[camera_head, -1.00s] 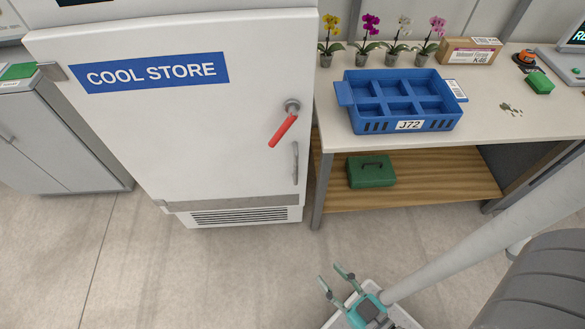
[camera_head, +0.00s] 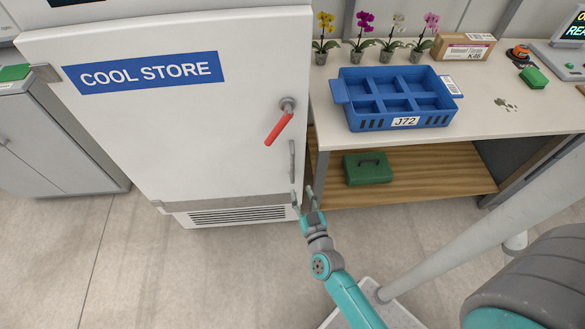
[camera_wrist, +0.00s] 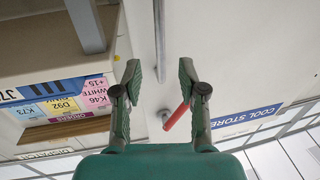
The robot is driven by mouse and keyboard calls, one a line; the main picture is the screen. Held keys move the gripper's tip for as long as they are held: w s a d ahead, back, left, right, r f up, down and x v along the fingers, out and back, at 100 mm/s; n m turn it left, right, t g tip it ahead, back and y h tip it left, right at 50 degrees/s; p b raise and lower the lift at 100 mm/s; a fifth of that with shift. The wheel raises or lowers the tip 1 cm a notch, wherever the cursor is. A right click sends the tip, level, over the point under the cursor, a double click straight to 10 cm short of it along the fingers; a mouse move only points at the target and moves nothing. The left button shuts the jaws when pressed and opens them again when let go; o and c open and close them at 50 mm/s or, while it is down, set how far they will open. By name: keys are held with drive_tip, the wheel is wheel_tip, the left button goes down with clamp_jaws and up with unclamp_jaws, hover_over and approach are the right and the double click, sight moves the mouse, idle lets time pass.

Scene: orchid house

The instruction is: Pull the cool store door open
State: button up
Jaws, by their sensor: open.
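The cool store door (camera_head: 190,130) is white with a blue COOL STORE sign and looks shut. A red lever (camera_head: 278,128) slants down-left from a grey hub near its right edge. Below it is an upright grey bar handle (camera_head: 293,160). My gripper (camera_head: 303,190) is open and empty, by the handle's lower end at the door's lower right. In the wrist view, the handle (camera_wrist: 160,40) shows between my open fingers (camera_wrist: 160,76), and the red lever (camera_wrist: 175,117) lies beyond. I cannot tell whether a finger touches the handle.
A bench (camera_head: 475,120) stands close to the door's right, with a blue tray (camera_head: 350,118), potted orchids and a carton (camera_head: 463,47). A green box (camera_head: 367,168) is on its lower shelf. A grey cabinet (camera_head: 50,145) stands left. The floor in front is clear.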

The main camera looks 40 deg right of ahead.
sight(293, 170)
drive_tip(key=x, duration=1)
drive_tip(key=shift+w+d, duration=0.15)
drive_tip(key=shift+w, duration=0.15)
clamp_jaws()
